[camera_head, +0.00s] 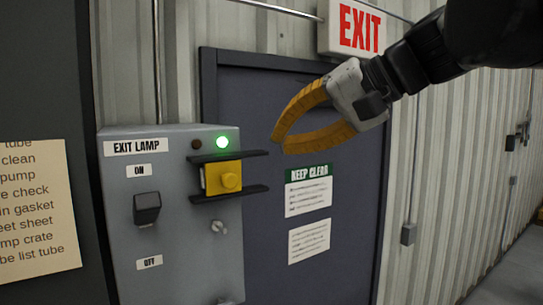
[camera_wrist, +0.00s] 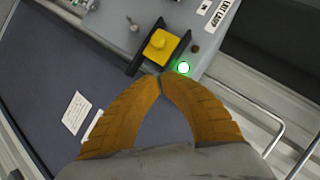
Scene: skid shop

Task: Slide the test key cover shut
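The yellow sliding cover (camera_head: 222,178) with a round knob sits between two black horizontal rails (camera_head: 229,193) on the grey exit lamp box. It is toward the left part of the rails, and bare rail extends to its right. It also shows in the wrist view (camera_wrist: 160,45), just beyond my fingertips. A small silver key switch (camera_head: 217,227) is on the box below the lower rail. My gripper (camera_head: 279,146) has orange ribbed fingers with the tips together and nothing visible between them. It is right of the cover and slightly above it, apart from it in the head view.
A green lamp (camera_head: 222,142) glows above the upper rail beside a dark lamp (camera_head: 196,144). A black lever switch (camera_head: 147,208) is on the box's left. A dark door (camera_head: 345,190) stands behind, with an exit sign (camera_head: 356,28) above.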

